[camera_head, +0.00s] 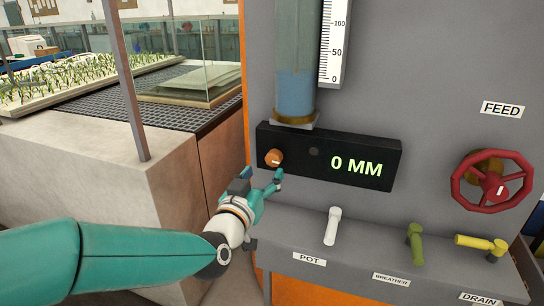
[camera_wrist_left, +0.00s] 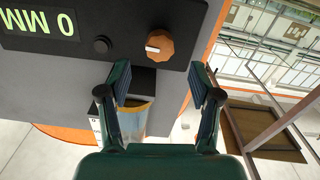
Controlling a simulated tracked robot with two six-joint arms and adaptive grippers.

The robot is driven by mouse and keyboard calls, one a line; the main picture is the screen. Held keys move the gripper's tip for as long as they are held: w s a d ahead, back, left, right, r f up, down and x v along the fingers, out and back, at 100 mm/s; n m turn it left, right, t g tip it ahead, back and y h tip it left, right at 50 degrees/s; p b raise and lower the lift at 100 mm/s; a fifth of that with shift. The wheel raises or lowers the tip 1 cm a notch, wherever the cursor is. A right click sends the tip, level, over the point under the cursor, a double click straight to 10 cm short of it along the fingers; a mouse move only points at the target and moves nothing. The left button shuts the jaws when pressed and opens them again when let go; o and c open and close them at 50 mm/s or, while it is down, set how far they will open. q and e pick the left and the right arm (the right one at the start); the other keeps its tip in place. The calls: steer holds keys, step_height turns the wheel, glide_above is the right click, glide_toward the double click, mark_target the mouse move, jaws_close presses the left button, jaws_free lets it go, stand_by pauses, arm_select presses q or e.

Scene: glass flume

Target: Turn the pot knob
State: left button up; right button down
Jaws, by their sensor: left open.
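An orange knob (camera_head: 274,157) with a white mark sits at the left end of the black display box (camera_head: 330,176). The knob also shows in the left wrist view (camera_wrist_left: 160,47), just beyond and between my fingertips. My left gripper (camera_head: 263,176) is open and empty, just below the knob in the head view, with a gap between them. In the left wrist view my left gripper (camera_wrist_left: 159,80) has its fingers wide apart. A white lever (camera_head: 333,226) stands above the label POT (camera_head: 309,259) on the ledge. My right gripper is not in view.
The display reads 0 MM. A glass tube (camera_head: 295,92) with blue water stands above the box. Right are a green lever (camera_head: 416,243), a yellow lever (camera_head: 480,243) and a red FEED wheel (camera_head: 492,184). A stone block (camera_head: 140,190) is left.

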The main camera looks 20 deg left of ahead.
mark_target(272, 161)
arm_select(q)
steer(key=w+p, duration=0.1)
steer(key=w, duration=0.6)
steer(key=shift+w+d, duration=0.1)
steer(key=shift+w, duration=0.15)
steer(key=shift+c, duration=0.3)
steer(key=c, duration=1.1)
steer(key=shift+f+m+b, duration=0.1)
steer(key=shift+m+b, duration=0.35)
steer(key=shift+m, duration=1.95)
